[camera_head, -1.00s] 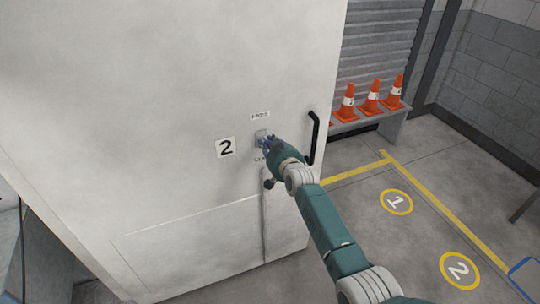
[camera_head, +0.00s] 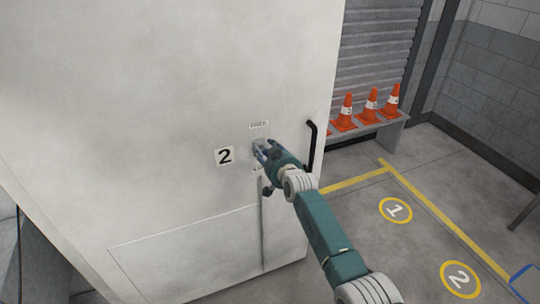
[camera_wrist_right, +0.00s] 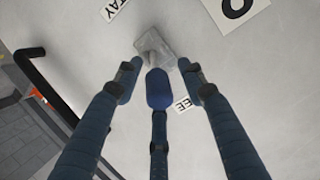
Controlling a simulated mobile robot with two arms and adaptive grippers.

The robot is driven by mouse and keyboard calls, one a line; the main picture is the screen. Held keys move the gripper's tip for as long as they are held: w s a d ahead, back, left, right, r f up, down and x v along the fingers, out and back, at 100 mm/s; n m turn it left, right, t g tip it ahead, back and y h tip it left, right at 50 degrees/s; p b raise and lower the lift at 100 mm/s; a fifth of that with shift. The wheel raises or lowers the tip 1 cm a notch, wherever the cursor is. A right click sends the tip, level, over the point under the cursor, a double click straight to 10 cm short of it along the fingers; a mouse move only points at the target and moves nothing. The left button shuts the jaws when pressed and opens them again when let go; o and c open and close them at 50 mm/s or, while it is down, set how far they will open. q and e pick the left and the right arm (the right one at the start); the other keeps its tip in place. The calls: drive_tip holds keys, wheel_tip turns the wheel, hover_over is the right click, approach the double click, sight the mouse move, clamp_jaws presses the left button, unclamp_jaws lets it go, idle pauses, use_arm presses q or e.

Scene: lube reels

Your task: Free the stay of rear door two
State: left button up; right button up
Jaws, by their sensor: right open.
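Rear door two (camera_head: 180,80) is a large pale panel with a "2" plate (camera_head: 224,156). Its stay is a small grey metal fitting (camera_head: 258,143), below a label; in the right wrist view the fitting (camera_wrist_right: 155,47) is a square plate with a raised piece, between labels whose visible letters read "TAY" (camera_wrist_right: 114,8) and "EE" (camera_wrist_right: 187,104). My right gripper (camera_head: 264,148) is in front of the fitting and partly hides it. In the wrist view its three blue fingers (camera_wrist_right: 157,82) are spread around the lower side of the fitting, with nothing held. Contact cannot be told. My left gripper is out of view.
A black handle (camera_head: 311,146) stands on the door's right edge, close to my right wrist. Orange cones (camera_head: 370,106) stand on a grey bench by a shutter. The floor at right is clear, with yellow lines and circles marked 1 (camera_head: 396,210) and 2 (camera_head: 460,279).

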drive_tip(key=v, duration=1.2)
